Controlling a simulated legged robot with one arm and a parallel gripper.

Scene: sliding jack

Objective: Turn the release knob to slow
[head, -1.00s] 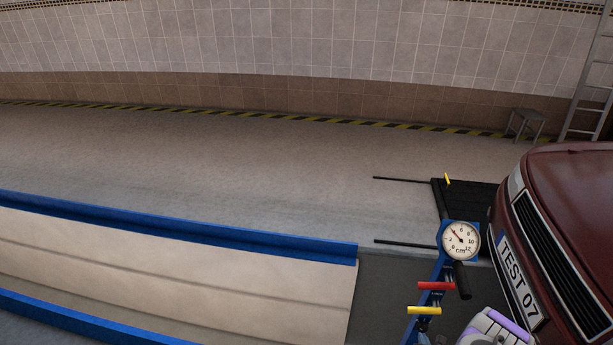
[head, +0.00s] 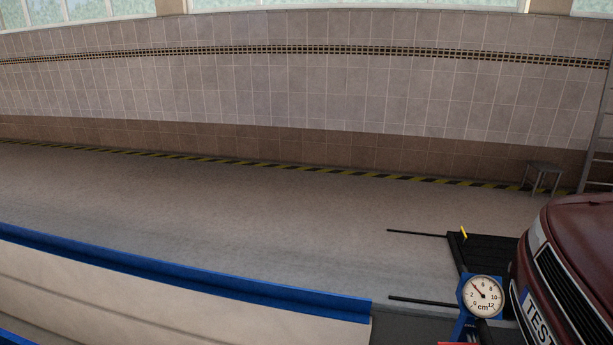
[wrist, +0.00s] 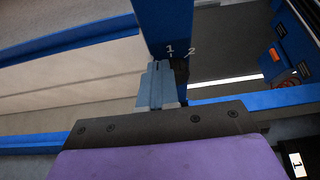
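My gripper (wrist: 156,85) shows in the wrist view as a narrow grey-blue piece beyond a dark bracket and purple body. It is in front of or against a blue post (wrist: 163,25) with the white marks 1 and 2. A dark part (wrist: 181,72) sits just right of the fingertips; whether it is the release knob I cannot tell. No label reading slow is legible. In the head view the blue jack post carries a round cm gauge (head: 482,296), and the top of a red handle (head: 461,343) shows at the bottom edge. My gripper is outside the head view.
A dark red car (head: 575,250) stands close on the right. Blue rails (head: 180,269) run along the left. Black rods (head: 418,233) stick out from a black platform (head: 490,249) with a yellow part (head: 463,232). Open floor (head: 200,205) lies behind.

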